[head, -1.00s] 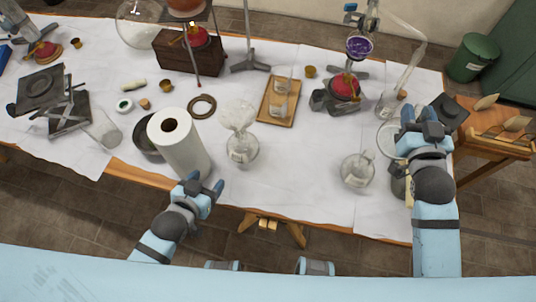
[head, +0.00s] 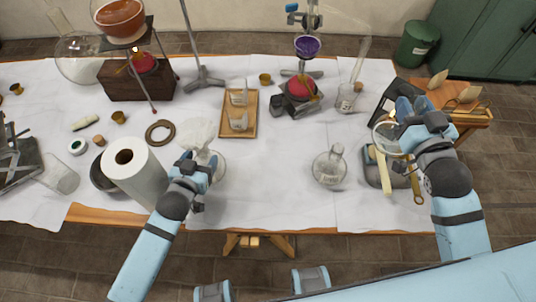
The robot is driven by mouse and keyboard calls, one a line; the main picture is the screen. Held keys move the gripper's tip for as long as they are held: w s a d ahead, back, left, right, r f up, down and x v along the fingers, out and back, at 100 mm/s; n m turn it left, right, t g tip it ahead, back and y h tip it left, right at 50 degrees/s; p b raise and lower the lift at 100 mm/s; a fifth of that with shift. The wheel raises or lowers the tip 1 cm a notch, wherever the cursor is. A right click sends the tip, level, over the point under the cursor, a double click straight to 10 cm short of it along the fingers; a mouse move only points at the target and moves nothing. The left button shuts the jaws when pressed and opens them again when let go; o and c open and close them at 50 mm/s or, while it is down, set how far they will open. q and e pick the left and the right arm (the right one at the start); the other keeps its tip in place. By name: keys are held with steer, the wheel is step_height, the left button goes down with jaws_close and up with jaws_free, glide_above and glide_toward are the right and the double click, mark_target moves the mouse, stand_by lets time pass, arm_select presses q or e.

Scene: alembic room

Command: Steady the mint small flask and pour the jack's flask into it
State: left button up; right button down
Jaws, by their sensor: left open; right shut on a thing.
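My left gripper (head: 203,162) is open at the near side of a clear flask (head: 219,166) with a pale paper funnel on top, and hides part of it. I cannot tell whether they touch. My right gripper (head: 408,112) is shut on a clear round glass vessel (head: 384,136), held over the right end of the table. Its contents are unclear. Another clear labelled flask (head: 329,169) stands upright between the two grippers. Two small glass vessels stand on a wooden tray (head: 248,134). I cannot make out a mint colour on any of them.
A paper towel roll (head: 137,172) stands left of my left gripper. A lab jack (head: 17,163) is at the far left. A burner stand with a purple-filled bowl (head: 307,46) is at the back. The cloth between the funnel flask and labelled flask is clear.

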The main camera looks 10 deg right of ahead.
arm_select(q)
steer(key=shift+x, duration=1.3)
steer(key=c, duration=1.1)
